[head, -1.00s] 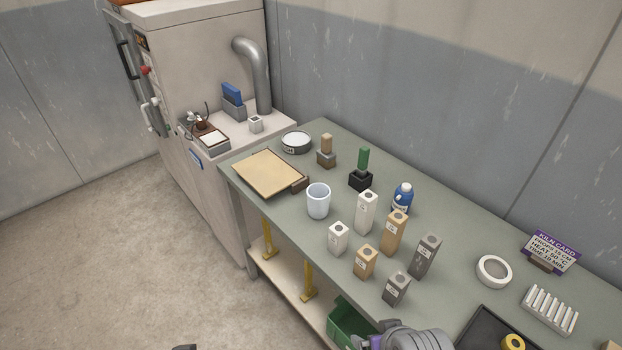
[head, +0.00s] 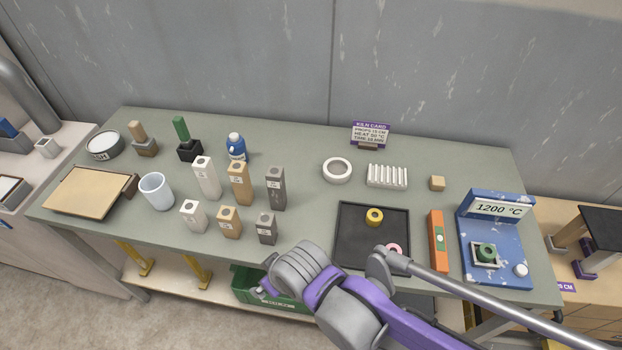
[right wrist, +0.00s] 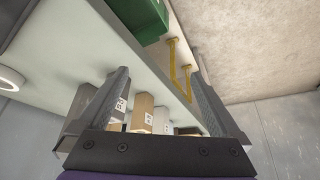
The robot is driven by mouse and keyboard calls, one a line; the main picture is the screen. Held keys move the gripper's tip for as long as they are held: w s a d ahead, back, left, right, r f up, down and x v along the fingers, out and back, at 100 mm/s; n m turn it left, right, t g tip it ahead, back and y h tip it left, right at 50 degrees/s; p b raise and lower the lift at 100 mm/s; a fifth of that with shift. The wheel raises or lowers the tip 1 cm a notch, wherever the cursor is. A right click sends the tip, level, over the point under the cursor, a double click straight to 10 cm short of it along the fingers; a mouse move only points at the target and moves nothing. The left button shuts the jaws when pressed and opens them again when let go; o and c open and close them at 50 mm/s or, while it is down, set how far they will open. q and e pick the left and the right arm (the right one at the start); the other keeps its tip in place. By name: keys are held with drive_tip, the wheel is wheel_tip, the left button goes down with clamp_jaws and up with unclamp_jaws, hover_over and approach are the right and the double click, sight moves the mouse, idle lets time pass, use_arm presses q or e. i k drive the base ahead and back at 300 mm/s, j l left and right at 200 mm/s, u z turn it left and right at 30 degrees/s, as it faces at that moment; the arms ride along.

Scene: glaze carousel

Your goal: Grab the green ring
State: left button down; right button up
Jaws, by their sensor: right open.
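The green ring (head: 487,252) sits on a small square holder on the blue unit marked 1200 °C (head: 497,208), at the right end of the table. My right gripper is open and empty in the right wrist view (right wrist: 155,105), its two dark fingers apart. In the head view, my right arm reaches in from the lower right. Its hand is over the table's front edge, well left of the green ring and apart from it. My left gripper is not in view.
A black tray (head: 357,222) holds a yellow ring (head: 374,216) and a pink ring (head: 393,248), partly hidden by my arm. An orange bar (head: 438,240) lies between tray and blue unit. Several upright blocks (head: 240,184) stand left. A green bin (head: 247,291) is below.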

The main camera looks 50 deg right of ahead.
sight(485, 253)
drive_tip(key=z, duration=3.3)
drive_tip(key=i+l+u, duration=0.2)
drive_tip(key=l, duration=0.15)
drive_tip(key=k, duration=0.05)
